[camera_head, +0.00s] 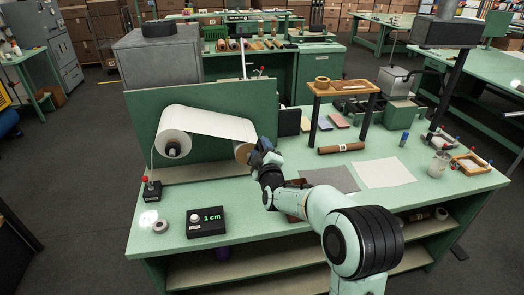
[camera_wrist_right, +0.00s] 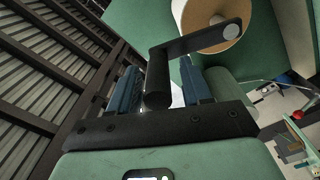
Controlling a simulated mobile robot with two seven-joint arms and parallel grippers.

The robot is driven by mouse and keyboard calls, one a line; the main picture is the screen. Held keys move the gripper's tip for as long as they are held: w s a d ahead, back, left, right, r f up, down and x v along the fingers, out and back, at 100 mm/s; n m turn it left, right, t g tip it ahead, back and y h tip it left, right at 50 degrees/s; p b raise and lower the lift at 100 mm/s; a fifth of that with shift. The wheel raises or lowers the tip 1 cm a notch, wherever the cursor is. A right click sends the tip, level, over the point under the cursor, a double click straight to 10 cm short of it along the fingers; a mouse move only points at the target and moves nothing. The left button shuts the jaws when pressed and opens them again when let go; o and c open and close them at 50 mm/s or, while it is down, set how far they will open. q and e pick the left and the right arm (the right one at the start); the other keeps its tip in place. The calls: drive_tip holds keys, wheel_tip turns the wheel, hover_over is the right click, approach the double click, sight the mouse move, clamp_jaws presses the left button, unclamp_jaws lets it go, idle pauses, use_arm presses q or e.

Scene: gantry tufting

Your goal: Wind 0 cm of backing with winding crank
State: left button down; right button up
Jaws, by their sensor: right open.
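The backing is a white sheet (camera_head: 210,122) that runs from a large roll (camera_head: 174,142) on the left of a green upright panel to a smaller roll at the right. The winding crank (camera_wrist_right: 192,40) is black, with a bent arm in front of the brown roll core (camera_wrist_right: 215,22) in the right wrist view. My right gripper (camera_head: 262,148) is at the right roll in the head view. In the wrist view its blue fingers (camera_wrist_right: 162,85) are apart on either side of the crank's handle. Whether they touch it is unclear. A black display box (camera_head: 206,221) reads "1 cm". My left gripper is out of view.
A small lever box (camera_head: 152,190) and a tape roll (camera_head: 160,226) are at the table's left.

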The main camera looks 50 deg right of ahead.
drive_tip(key=shift+s+f, duration=0.1)
drive_tip(key=shift+s+a, duration=0.25)
drive_tip(key=shift+s, duration=0.2)
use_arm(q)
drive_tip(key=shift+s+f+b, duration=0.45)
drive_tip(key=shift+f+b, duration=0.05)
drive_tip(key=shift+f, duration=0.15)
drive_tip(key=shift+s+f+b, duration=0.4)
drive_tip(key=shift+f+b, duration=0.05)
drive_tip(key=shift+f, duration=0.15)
use_arm(e)
drive_tip(key=v, duration=1.2)
drive_tip(key=shift+a, duration=0.15)
